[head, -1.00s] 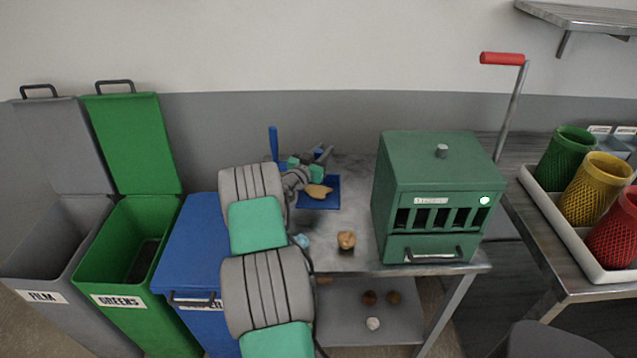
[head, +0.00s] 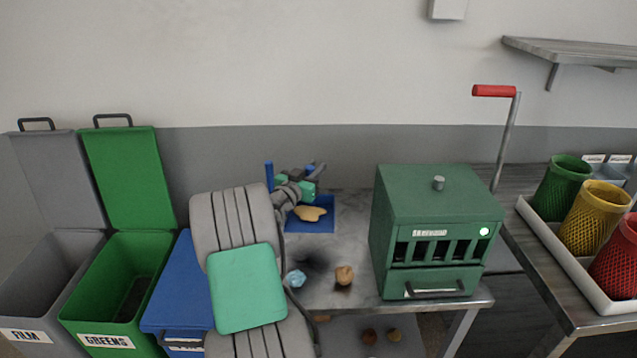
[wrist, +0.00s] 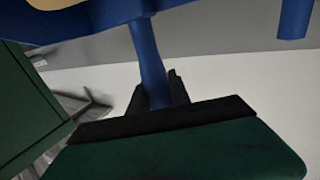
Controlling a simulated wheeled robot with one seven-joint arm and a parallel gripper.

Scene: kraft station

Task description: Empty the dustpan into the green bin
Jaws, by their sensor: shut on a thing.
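The blue dustpan (head: 318,228) is above the grey table in the head view, with a tan scrap (head: 311,213) in it. A blue post (head: 269,173) stands up at its left side. My gripper (head: 306,188) is shut on the dustpan's handle (wrist: 150,65), which shows in the wrist view between dark fingers. Part of the pan crosses the top of the wrist view. The green bin (head: 103,287), labelled GREENS, stands at the left with its lid up. The gripper is well to the right of it. My arm hides part of the table's left end.
A blue bin (head: 168,300) stands between the green bin and the table; a grey FILM bin (head: 30,285) is far left. A blue crumpled piece (head: 296,278) and a brown lump (head: 344,275) lie on the table.

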